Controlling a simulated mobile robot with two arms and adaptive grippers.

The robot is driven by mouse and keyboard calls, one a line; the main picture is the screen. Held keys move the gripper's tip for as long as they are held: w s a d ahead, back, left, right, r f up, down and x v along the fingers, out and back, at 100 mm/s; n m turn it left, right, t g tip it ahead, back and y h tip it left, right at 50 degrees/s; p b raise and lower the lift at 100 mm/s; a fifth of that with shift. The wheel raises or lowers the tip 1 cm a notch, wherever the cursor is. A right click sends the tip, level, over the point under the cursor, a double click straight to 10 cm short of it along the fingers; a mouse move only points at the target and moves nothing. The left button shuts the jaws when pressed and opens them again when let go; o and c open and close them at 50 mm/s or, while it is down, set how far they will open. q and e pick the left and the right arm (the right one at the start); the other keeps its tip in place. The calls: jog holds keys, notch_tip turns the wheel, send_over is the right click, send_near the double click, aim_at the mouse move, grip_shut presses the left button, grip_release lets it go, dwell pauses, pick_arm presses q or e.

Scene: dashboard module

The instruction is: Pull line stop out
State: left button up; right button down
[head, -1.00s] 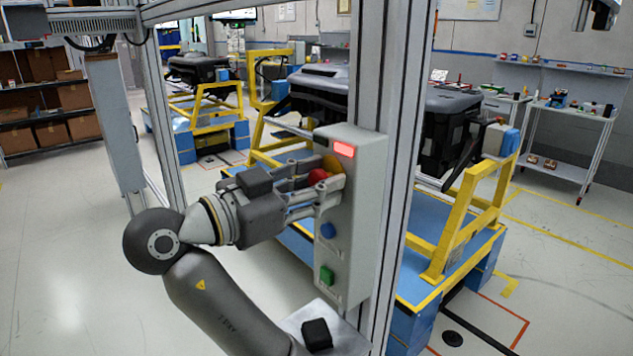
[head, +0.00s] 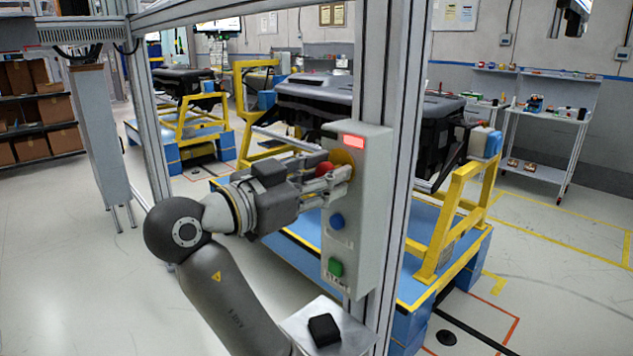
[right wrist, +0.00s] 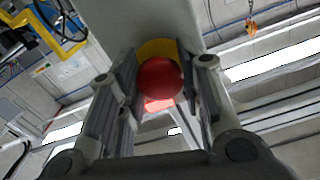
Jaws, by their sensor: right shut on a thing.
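The line stop is a red mushroom button (head: 324,170) on a yellow round base (head: 342,158), near the top of a grey control box (head: 357,225). My right gripper (head: 328,178) is at the button, its fingers on either side of it and shut on it. In the right wrist view the red button (right wrist: 160,78) sits between the two fingers, with the yellow base behind it. A red lit lamp (head: 354,141) is above the button. My left gripper is not in view.
A blue button (head: 337,221) and a green button (head: 335,267) sit lower on the box. The box is fixed to a grey aluminium post (head: 396,150). Behind it stands a yellow frame (head: 446,225) on a blue platform, carrying a black dashboard module (head: 330,98).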

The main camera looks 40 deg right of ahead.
jog(key=c, duration=1.4)
grip_release()
jog(key=shift+a, duration=0.1)
jog(key=shift+o, duration=1.4)
jog(key=shift+a, duration=0.1)
jog(key=shift+o, duration=0.7)
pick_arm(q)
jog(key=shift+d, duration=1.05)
pick_arm(e)
jog(key=a, duration=0.7)
jog(key=shift+s+a, duration=0.25)
